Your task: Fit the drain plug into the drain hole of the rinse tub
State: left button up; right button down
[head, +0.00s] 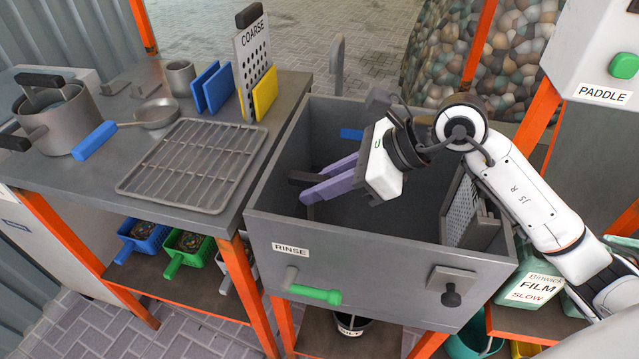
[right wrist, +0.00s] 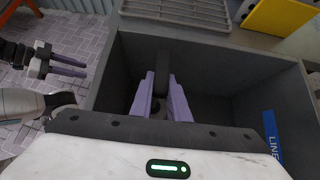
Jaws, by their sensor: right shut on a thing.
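My right gripper (head: 307,187) reaches into the grey rinse tub (head: 370,250) from the right, fingers pointing left. Its purple fingers are shut on a dark grey, bar-like piece, apparently the drain plug (head: 302,178). The plug also shows between the fingers in the right wrist view (right wrist: 162,70), extending past their tips. It is inside the tub, near its left wall; I cannot tell whether it touches the floor.
A wire rack (head: 195,165) lies on the bench left of the tub. A tap (head: 338,65) stands behind. A perforated grey panel (head: 462,210) leans inside the tub's right side. A green-handled valve (head: 315,292) and a black knob (head: 451,297) project from its front.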

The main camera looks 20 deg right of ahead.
jog(key=shift+f, duration=0.1)
dwell(0.3)
jog(key=c, duration=1.6)
grip_release()
jog(key=v, duration=1)
jog(key=shift+s, duration=0.1)
jog(key=shift+s, duration=0.1)
